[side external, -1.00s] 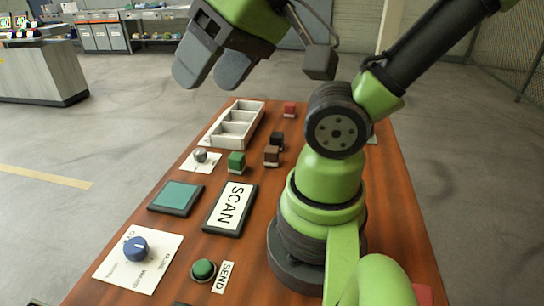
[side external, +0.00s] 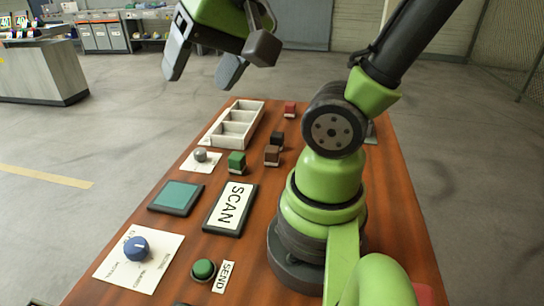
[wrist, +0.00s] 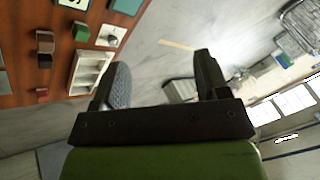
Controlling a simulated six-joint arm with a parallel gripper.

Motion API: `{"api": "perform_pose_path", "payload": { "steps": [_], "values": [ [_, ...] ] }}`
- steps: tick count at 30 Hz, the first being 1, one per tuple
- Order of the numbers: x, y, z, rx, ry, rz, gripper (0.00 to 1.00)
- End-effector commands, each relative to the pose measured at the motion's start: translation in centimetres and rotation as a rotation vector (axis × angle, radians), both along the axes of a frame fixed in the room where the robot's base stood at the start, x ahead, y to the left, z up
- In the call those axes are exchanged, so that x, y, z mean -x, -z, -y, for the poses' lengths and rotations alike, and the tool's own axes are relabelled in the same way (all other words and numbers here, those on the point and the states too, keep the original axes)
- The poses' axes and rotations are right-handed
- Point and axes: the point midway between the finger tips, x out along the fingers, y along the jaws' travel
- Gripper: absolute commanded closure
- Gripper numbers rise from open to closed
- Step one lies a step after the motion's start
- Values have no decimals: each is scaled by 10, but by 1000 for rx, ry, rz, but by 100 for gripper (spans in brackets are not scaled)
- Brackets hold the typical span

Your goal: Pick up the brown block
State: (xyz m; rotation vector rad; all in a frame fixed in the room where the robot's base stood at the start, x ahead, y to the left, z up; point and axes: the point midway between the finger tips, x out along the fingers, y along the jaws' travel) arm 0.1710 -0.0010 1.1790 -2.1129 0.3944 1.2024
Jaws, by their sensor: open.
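The brown block (side external: 271,155) sits on the wooden table in the side view, right of the green block (side external: 236,162) and just in front of the black block (side external: 277,140). In the wrist view the brown block (wrist: 45,42) is near the upper left, beside the black block (wrist: 45,61). My gripper (side external: 204,73) is open and empty, high above the table and up-left of the blocks in the side view. In the wrist view its two fingers (wrist: 162,75) stand apart with nothing between them.
A white divided tray (side external: 217,141) lies behind the green block, and a red block (side external: 290,110) sits at the table's far end. A SCAN sign (side external: 231,208), a teal pad (side external: 176,196), a blue knob (side external: 136,248) and a green button (side external: 204,269) occupy the front.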

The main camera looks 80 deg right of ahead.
Motion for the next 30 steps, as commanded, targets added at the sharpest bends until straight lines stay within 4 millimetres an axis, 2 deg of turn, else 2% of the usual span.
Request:
{"api": "perform_pose_path", "payload": {
  "steps": [3, 8, 11, 12, 16, 18, 22, 26, 30],
  "values": [
    [-24, 19, 42, -108, 379, -113, 32],
    [-39, 56, 108, -263, 917, -219, 32],
    [-35, 86, 150, -357, 1256, -269, 32],
    [-30, 100, 166, -394, 1391, -286, 32],
    [-7, 144, 210, -500, 1793, -324, 32],
    [7, 165, 225, -546, 1967, -336, 32],
    [27, 192, 242, -602, 2192, -345, 32],
    [37, 207, 247, -626, 2288, -349, 32],
    [38, 228, 246, -628, 2300, -352, 32]
  ]
}}
